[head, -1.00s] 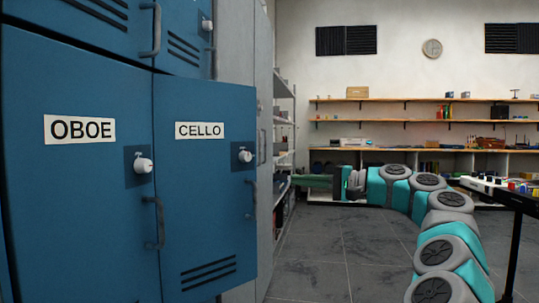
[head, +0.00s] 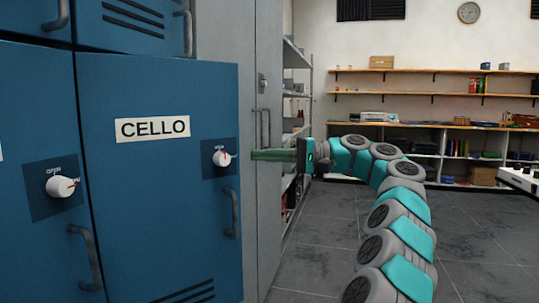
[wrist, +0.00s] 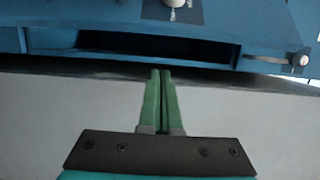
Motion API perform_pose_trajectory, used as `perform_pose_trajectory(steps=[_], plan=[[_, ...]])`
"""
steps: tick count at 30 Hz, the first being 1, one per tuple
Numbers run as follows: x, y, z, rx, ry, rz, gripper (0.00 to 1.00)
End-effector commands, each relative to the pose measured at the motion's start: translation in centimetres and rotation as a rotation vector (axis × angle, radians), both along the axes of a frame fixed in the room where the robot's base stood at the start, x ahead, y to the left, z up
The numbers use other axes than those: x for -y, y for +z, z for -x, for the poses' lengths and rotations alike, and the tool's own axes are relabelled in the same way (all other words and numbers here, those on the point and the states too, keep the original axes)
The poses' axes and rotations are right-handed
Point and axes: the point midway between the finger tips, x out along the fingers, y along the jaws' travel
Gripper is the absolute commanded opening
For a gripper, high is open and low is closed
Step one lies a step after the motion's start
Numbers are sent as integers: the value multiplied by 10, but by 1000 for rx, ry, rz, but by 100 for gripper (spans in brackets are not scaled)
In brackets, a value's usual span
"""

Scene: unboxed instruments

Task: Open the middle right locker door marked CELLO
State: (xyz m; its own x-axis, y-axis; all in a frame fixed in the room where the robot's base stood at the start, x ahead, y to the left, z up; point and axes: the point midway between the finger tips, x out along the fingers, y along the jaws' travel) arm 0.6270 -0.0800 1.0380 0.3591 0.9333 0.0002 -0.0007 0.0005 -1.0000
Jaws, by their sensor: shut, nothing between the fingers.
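The blue CELLO door (head: 150,190) fills the left middle of the head view, with a white label, a knob (head: 222,157) and a grey handle (head: 232,213) near its right edge. Its right edge stands out past the door above, so it looks ajar. My gripper (head: 252,155) comes from the right with its green fingers shut and empty. The fingers meet the door's right edge in the picture; whether their tips touch or pass behind it I cannot tell. In the wrist view, the closed fingers (wrist: 161,73) point at a blue front with a dark gap.
A neighbouring door with its own knob (head: 60,187) and handle (head: 85,255) is at the left. Grey lockers (head: 265,90) stand just beyond the CELLO door. The grey tiled floor (head: 470,250) at the right is open. Shelves (head: 440,92) line the back wall.

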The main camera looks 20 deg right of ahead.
Motion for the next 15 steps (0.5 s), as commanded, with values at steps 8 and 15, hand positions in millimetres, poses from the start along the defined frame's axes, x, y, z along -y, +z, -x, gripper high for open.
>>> perform_pose_trajectory(steps=[8, 15], plan=[[-54, 0, -19, -1, 7, 1, 0], [-59, 2, -7, 3, 0, -1, 0]])
